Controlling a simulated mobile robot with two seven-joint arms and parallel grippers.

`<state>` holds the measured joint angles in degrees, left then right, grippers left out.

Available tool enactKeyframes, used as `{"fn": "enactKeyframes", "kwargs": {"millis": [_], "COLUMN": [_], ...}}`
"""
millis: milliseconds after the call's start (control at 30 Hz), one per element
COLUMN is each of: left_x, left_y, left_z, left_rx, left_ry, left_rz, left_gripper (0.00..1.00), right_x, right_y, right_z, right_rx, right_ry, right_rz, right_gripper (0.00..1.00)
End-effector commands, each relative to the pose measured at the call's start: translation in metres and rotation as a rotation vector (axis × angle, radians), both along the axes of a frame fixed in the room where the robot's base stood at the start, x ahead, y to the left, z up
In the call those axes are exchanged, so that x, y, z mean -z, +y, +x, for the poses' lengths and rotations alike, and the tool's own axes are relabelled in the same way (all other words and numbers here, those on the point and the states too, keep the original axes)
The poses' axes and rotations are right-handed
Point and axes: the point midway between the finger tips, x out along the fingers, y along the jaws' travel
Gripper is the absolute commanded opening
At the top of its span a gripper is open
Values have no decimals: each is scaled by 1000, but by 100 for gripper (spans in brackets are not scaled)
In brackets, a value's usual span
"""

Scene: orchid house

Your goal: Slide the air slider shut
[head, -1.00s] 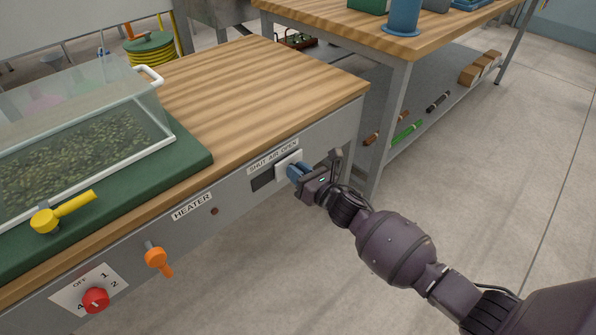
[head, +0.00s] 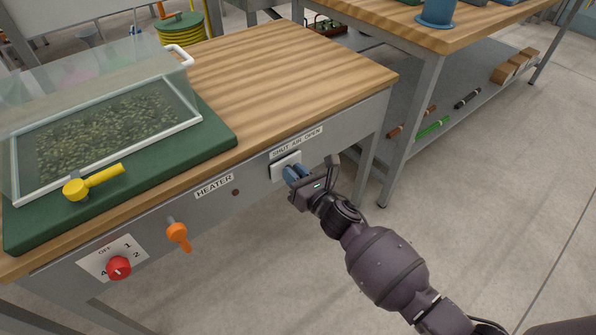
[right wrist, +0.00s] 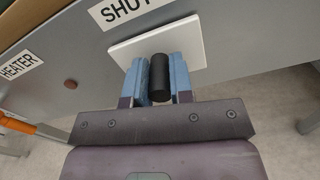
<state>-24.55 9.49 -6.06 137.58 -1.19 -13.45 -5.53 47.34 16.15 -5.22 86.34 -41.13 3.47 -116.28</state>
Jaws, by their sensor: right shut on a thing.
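The air slider is a white plate (head: 284,163) on the grey front panel of the bench, below the label reading SHUT AIR OPEN (head: 297,142). It now sits under the SHUT end of the label, and no dark opening shows beside it. In the right wrist view the plate (right wrist: 190,45) carries a black knob (right wrist: 160,78). My right gripper (head: 292,175) is shut on this knob, with a blue fingertip on each side of it. My left gripper is out of view.
Left of the slider are the HEATER label (head: 214,186), an orange lever (head: 178,234) and a red dial (head: 118,267). A clear-lidded tray on a green base (head: 215,140) stands on the bench top (head: 290,60). Floor on the right is clear.

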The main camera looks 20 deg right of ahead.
Motion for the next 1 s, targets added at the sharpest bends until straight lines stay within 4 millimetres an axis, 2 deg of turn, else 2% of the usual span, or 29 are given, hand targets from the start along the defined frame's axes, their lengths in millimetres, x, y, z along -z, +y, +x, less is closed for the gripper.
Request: {"fn": "enactKeyframes", "kwargs": {"millis": [33, 67, 200, 233, 500, 633, 767, 1000], "left_x": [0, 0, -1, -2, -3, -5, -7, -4], "left_y": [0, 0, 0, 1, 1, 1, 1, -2], "left_z": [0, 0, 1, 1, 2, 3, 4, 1], "left_rx": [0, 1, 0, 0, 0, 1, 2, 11], "left_ry": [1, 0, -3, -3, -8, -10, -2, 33], "left_rz": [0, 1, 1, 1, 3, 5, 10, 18], "left_gripper": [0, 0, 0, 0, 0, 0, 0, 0], "right_x": [3, 3, 3, 2, 1, 1, -1, -1], "right_y": [5, 5, 5, 4, 3, 0, -5, -18], "right_z": [-3, -3, -2, -2, -2, -8, -23, -60], "right_rx": [-9, -9, -8, -7, -5, -5, -5, -5], "right_ry": [4, 4, 4, 3, 2, 2, 1, 0], "right_rz": [4, 4, 4, 4, 3, 2, 4, 4], "right_gripper": [0, 23, 44, 46, 46, 46, 46, 46]}}
